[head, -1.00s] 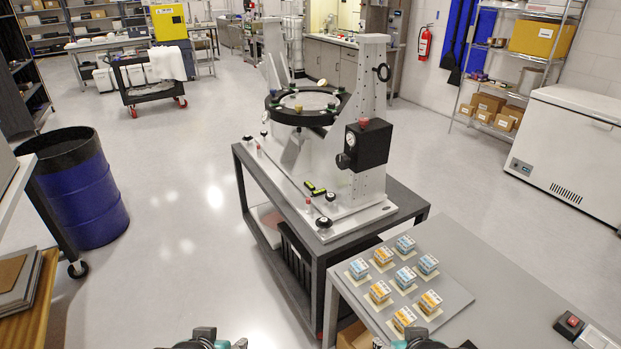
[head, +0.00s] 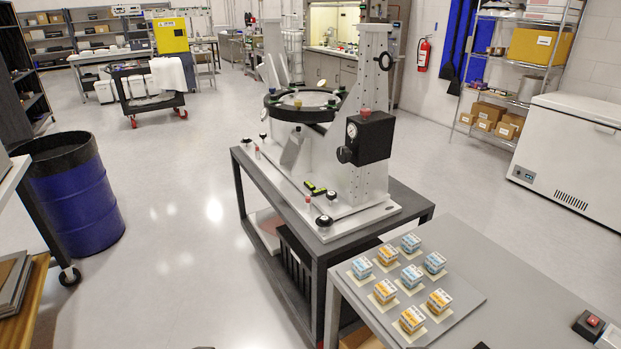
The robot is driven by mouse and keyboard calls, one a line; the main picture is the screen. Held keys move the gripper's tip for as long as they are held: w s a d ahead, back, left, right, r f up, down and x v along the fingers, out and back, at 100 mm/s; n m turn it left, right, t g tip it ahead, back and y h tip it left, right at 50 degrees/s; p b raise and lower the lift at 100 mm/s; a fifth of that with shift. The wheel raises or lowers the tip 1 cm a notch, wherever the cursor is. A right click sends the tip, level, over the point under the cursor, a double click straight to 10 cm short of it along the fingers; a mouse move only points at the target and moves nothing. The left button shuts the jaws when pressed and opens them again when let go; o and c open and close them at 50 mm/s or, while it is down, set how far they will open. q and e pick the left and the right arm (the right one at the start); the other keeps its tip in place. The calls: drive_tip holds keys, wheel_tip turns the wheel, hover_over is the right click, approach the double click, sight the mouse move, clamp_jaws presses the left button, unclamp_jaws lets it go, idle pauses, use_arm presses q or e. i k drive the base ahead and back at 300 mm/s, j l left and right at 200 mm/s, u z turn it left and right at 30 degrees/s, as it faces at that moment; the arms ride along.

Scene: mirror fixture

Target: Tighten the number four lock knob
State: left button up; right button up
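The mirror fixture (head: 369,100) stands on a dark grey cart in the middle of the head view. Its round black ring (head: 301,106) is held between pale uprights, with several small knobs around it. A black knob (head: 324,221) sits at the near corner of the base plate, and another black knob (head: 385,60) is high on the right upright. I cannot read any knob numbers, so I cannot tell which one is number four. Neither gripper shows clearly; only small dark bits of my own body touch the bottom edge.
A grey table (head: 540,286) with several small blue and orange boxes (head: 411,278) on a plate is at near right. A blue drum (head: 76,200) stands at left and a white chest freezer (head: 570,155) at right. The floor between drum and cart is clear.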

sight(324, 223)
drive_tip(key=i+j+u, duration=0.1)
drive_tip(key=i+j, duration=0.15)
drive_tip(key=j, duration=0.15)
drive_tip(key=i+j, duration=0.25)
drive_tip(key=j, duration=0.2)
drive_tip(key=i+j+u, duration=0.15)
drive_tip(key=j, duration=0.25)
drive_tip(key=i, duration=0.1)
